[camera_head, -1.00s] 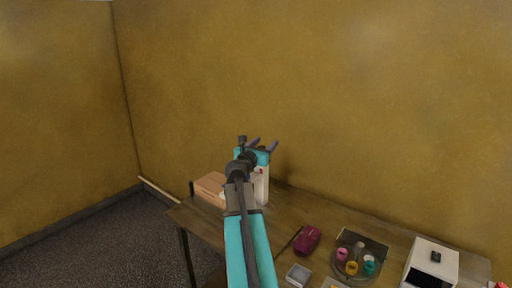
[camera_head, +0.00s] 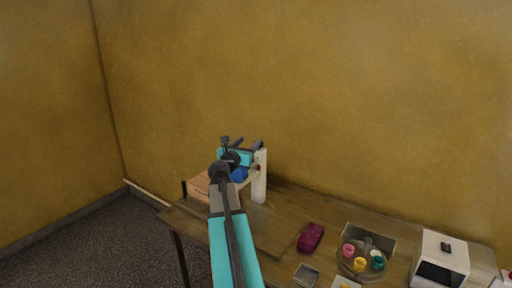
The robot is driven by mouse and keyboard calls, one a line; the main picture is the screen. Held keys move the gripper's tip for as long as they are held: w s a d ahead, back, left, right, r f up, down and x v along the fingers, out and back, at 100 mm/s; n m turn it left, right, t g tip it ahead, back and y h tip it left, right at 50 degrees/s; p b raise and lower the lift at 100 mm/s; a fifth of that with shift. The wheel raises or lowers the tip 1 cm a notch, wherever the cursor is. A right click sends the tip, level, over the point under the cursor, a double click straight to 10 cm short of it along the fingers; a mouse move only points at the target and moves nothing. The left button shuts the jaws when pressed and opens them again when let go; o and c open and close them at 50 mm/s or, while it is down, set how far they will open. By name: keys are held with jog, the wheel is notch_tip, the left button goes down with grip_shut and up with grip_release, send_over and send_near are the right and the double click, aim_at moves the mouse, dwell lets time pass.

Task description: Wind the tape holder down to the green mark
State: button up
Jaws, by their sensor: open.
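A pale upright stand (camera_head: 259,182) rises from the left part of the table, with a blue part (camera_head: 239,174) beside it. They may belong to the tape holder, but my arm covers much of this area and I cannot tell. No green mark can be made out. My gripper (camera_head: 248,145) is open, its two dark fingers pointing up and away near the top of the stand. In this view it overlaps the stand's top; I cannot tell whether it touches. Nothing shows between the fingers.
A brown box (camera_head: 199,188) sits at the table's left end. To the right are a maroon object (camera_head: 311,237), a small grey tray (camera_head: 306,274), a round dish (camera_head: 346,268) with several coloured pots, and a white machine (camera_head: 440,260). The wooden table (camera_head: 283,204) is bare behind the maroon object.

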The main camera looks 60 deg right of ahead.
jog(key=f+b, duration=0.1)
jog(key=f, duration=0.1)
jog(key=f+b, duration=0.1)
jog(key=b, duration=0.1)
jog(key=f+b, duration=0.2)
jog(key=shift+w+f, duration=0.25)
jog(key=shift+f, duration=0.05)
jog(key=shift+d, duration=0.1)
jog(key=shift+p+x, duration=1.95)
jog(key=shift+x, duration=4.85)
jog(key=c, duration=1.1)
jog(key=shift+o, duration=0.2)
